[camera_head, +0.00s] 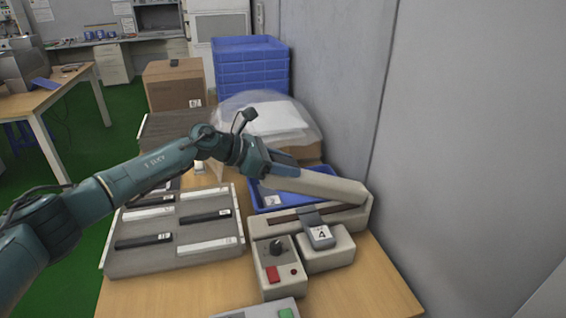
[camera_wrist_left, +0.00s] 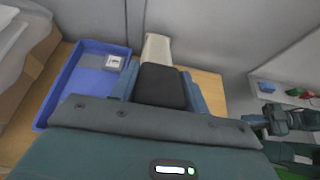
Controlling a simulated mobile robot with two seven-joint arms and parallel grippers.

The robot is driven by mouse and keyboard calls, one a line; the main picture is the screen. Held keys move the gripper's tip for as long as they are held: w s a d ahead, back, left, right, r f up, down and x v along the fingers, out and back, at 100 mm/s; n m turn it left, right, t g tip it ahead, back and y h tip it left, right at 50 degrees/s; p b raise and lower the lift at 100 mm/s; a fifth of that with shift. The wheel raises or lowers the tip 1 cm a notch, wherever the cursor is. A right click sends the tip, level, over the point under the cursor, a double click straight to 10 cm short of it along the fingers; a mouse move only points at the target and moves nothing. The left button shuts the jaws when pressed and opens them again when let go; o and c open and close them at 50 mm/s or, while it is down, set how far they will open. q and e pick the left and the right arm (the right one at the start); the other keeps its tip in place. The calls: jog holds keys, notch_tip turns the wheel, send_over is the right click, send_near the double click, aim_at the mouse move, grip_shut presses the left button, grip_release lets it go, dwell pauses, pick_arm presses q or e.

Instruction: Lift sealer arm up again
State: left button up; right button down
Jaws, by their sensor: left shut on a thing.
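The sealer stands at the right front of the table, next to the wall. Its base (camera_head: 343,252) carries a brown sealing strip (camera_head: 290,216) and a control box (camera_head: 276,262) with a knob and red button. The beige sealer arm (camera_head: 325,186) runs from the right end of the base and is held apart above the strip, its left end higher. My left gripper (camera_head: 262,168) is shut on that left end. In the left wrist view the sealer arm (camera_wrist_left: 157,50) and its black end part (camera_wrist_left: 162,86) lie between my fingers (camera_wrist_left: 160,88). My right gripper is not seen.
A blue tray (camera_head: 262,203) lies behind the sealer. A grey rack (camera_head: 150,262) with black and white bars is to its left. A cardboard box (camera_head: 172,86), stacked blue crates (camera_head: 249,65) and a clear bag (camera_head: 275,118) stand farther back. The wall (camera_head: 460,150) is close at right.

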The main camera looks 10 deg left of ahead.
pick_arm(q)
jog(key=o, duration=1.1)
jog(key=shift+d+r, duration=0.2)
jog(key=shift+r, duration=0.15)
jog(key=shift+c, duration=0.2)
jog(key=o, duration=0.3)
jog(key=shift+f, duration=0.15)
jog(key=shift+o, duration=0.2)
jog(key=shift+a, duration=0.1)
jog(key=b+v, duration=0.2)
jog(key=v, duration=1.1)
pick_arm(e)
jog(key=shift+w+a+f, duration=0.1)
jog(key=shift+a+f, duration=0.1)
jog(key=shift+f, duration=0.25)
